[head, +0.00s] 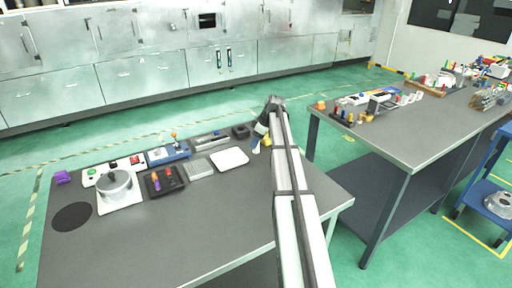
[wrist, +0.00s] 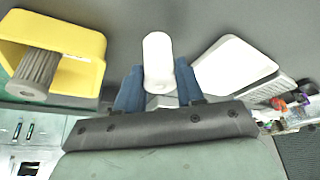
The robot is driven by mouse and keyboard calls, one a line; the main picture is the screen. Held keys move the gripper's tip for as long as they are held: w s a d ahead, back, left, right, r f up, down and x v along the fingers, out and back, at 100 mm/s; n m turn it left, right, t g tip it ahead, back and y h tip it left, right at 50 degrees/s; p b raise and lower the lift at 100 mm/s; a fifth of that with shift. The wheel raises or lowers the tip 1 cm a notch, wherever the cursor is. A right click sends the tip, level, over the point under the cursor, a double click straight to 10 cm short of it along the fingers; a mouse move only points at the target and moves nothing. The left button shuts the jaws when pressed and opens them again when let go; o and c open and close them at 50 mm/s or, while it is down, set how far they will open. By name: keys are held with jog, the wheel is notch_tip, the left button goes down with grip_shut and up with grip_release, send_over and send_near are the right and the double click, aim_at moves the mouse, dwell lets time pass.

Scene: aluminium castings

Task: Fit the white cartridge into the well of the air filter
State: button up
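The white cartridge (wrist: 158,58) is between the two blue fingers of my gripper (wrist: 159,80) in the wrist view. Both fingers touch its sides, and its rounded end sticks out past the fingertips. In the head view, my gripper (head: 259,143) is above the back right of the near table, with a white end of the cartridge (head: 255,150) showing. A yellow housing (wrist: 85,40) with a grey ribbed cylinder (wrist: 37,70), which looks like the air filter, is left of the cartridge in the wrist view. I cannot make out its well. In the head view my arm hides most of it.
A white tray (head: 230,158) lies near my gripper and also shows in the wrist view (wrist: 236,64). Further left are a grey ribbed pad (head: 197,169), a dark tray (head: 165,182) and a round metal pot (head: 115,184). The table's front (head: 190,235) is clear.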

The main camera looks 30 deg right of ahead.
jog(key=c, duration=0.6)
jog(key=shift+o, duration=0.2)
jog(key=shift+r, duration=0.15)
notch_tip(320, 180, up, 9)
jog(key=shift+r, duration=0.1)
jog(key=shift+w+a+r, duration=0.1)
jog(key=shift+a+r, duration=0.05)
jog(key=shift+a, duration=0.1)
jog(key=w+d+r, duration=0.1)
jog(key=w+d, duration=0.1)
jog(key=w, duration=1.4)
jog(key=shift+w+a+f, duration=0.1)
jog(key=shift+a+f, duration=0.05)
jog(key=shift+f, duration=2.3)
jog(key=shift+w+a+f, duration=0.1)
jog(key=shift+f, duration=2.3)
